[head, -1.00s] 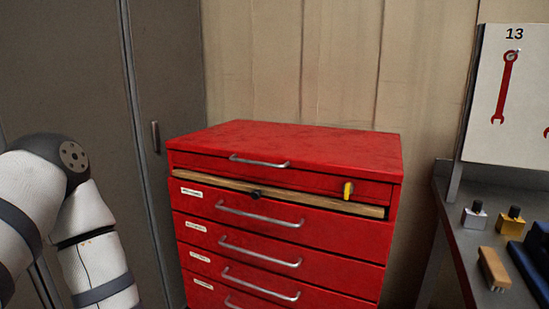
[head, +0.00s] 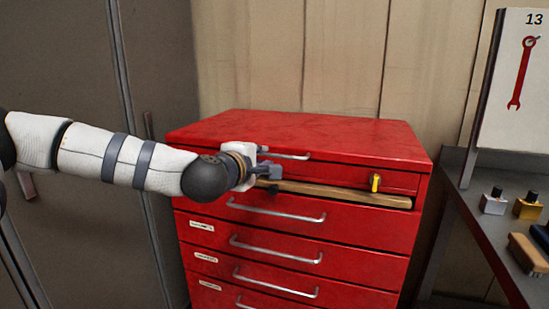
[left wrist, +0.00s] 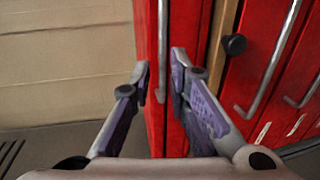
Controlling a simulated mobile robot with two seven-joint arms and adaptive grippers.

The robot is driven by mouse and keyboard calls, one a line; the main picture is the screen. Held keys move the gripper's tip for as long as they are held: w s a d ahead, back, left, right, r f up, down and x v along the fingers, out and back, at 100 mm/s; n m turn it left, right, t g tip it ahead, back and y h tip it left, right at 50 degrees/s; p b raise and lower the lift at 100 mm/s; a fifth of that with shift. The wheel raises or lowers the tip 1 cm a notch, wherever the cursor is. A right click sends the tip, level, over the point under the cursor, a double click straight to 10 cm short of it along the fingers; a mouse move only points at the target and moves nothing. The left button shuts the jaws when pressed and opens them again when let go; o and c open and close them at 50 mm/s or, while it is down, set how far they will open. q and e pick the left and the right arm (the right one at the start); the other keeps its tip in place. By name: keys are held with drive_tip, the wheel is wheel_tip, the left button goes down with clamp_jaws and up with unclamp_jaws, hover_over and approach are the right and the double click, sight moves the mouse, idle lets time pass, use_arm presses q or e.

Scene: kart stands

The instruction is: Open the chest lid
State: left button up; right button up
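The red tool chest (head: 300,215) stands against the wall. Its lid (head: 310,138) is down, with a thin metal handle (head: 290,155) along its front edge; the arm partly covers the handle's left end. My left gripper (head: 271,171) is at the front of the chest, just below that handle in the head view. In the left wrist view, my left gripper (left wrist: 160,83) is open, its fingers on either side of the metal lid handle (left wrist: 162,45). Whether they touch it cannot be told. My right gripper is not in view.
A yellow latch or key (head: 375,182) is on the chest's front, above a wooden strip (head: 345,193). Drawers with metal handles lie below. A dark bench (head: 475,220) with small bottles and a brush stands at right. A grey cabinet (head: 60,70) is at left.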

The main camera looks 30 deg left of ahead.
sight(268, 155)
use_arm(q)
drive_tip(key=x, duration=0.4)
drive_tip(key=b+x, duration=0.1)
drive_tip(key=shift+w+f, duration=0.3)
drive_tip(key=shift+f, duration=0.05)
drive_tip(key=shift+w+r, duration=0.1)
drive_tip(key=shift+r, duration=0.05)
clamp_jaws()
